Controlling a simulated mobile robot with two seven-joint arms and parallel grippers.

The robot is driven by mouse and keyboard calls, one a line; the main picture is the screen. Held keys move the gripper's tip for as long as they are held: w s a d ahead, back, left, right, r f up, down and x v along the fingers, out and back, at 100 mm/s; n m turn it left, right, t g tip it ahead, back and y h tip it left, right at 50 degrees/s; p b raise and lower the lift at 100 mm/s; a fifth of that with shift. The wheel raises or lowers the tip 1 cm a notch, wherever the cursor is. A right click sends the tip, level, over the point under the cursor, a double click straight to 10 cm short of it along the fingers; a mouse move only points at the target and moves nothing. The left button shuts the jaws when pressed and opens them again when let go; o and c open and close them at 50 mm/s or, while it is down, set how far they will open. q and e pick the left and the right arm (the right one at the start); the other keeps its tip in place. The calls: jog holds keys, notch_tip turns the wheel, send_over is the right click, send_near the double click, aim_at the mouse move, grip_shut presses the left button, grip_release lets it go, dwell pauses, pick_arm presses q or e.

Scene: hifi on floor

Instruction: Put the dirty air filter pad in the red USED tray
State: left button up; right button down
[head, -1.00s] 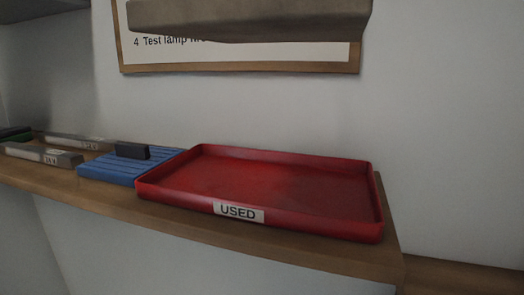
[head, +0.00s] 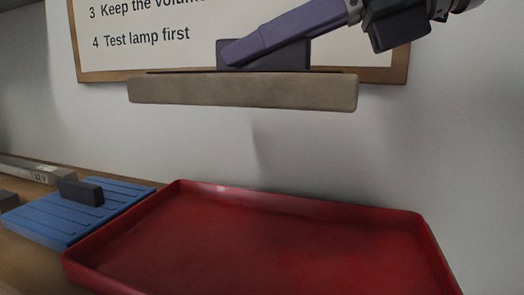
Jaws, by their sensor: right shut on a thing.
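The dirty air filter pad (head: 243,92) is a grey-brown slab with a dark grip block (head: 292,56) on top. It hangs nearly level in the air, in front of the wall sign and above the back part of the red tray in the picture. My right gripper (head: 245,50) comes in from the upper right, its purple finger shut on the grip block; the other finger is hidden. The red tray (head: 318,208) is empty where it shows. Its front edge and right corner are cut off by the picture. My left gripper is not in view.
A blue ribbed pad (head: 52,213) with a dark block (head: 82,192) lies on the wooden shelf, close to the tray's left side. Grey labelled bars (head: 30,168) lie further left. A framed sign (head: 150,30) hangs on the wall behind.

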notch_tip(320, 180, down, 12)
jog(key=shift+s+p, duration=0.15)
jog(key=shift+p, duration=0.25)
notch_tip(320, 180, down, 4)
jog(key=shift+f, duration=0.25)
jog(key=shift+f+b, duration=0.2)
jog(key=shift+b, duration=0.25)
jog(key=c, duration=0.8)
grip_release()
jog(key=shift+r, duration=0.1)
